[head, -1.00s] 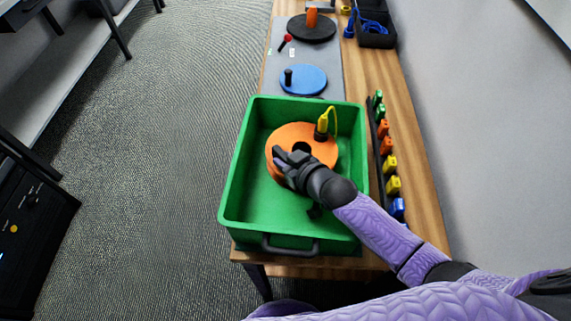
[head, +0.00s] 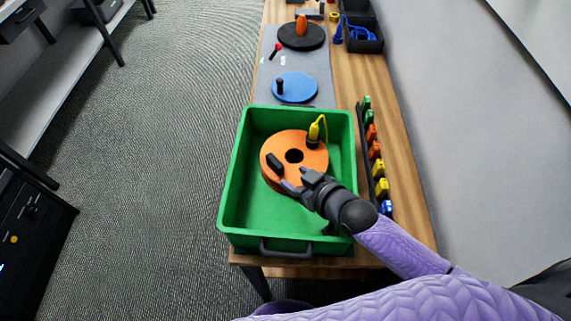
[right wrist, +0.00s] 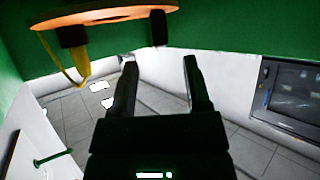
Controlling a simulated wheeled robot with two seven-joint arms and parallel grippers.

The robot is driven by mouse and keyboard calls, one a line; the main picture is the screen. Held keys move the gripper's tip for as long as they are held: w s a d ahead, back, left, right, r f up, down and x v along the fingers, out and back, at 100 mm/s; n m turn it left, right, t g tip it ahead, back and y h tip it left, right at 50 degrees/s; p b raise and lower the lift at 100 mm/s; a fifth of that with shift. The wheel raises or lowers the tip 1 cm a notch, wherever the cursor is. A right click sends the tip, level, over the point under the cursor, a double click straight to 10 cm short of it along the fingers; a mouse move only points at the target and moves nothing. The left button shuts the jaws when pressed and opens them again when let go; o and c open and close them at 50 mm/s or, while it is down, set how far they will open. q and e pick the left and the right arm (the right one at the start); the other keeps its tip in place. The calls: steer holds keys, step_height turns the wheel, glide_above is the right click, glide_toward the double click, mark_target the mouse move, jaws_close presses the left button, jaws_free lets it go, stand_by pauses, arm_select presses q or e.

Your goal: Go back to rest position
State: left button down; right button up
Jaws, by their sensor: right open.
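My right gripper (head: 301,182) is open over the near edge of an orange disc (head: 308,164) that lies in a green bin (head: 238,185). The disc has a hole in its middle and a black knob (head: 275,163) on its left side. The knob stands free of my fingers, a little beyond them. In the right wrist view my two fingers (right wrist: 160,68) are spread with nothing between them. The knob (right wrist: 158,28) and the orange disc rim (right wrist: 105,17) show past the fingertips. My left gripper is not in view.
A yellow connector with a cable (head: 315,131) stands on the disc. A rack of coloured connectors (head: 376,160) runs along the bin's right side. Beyond lie a blue disc (head: 298,88), a black disc (head: 302,37) and a black tray with blue cable (head: 364,40).

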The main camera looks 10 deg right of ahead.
steer(key=shift+s+d+r, duration=0.1)
steer(key=shift+s, duration=0.15)
steer(key=shift+r, duration=0.1)
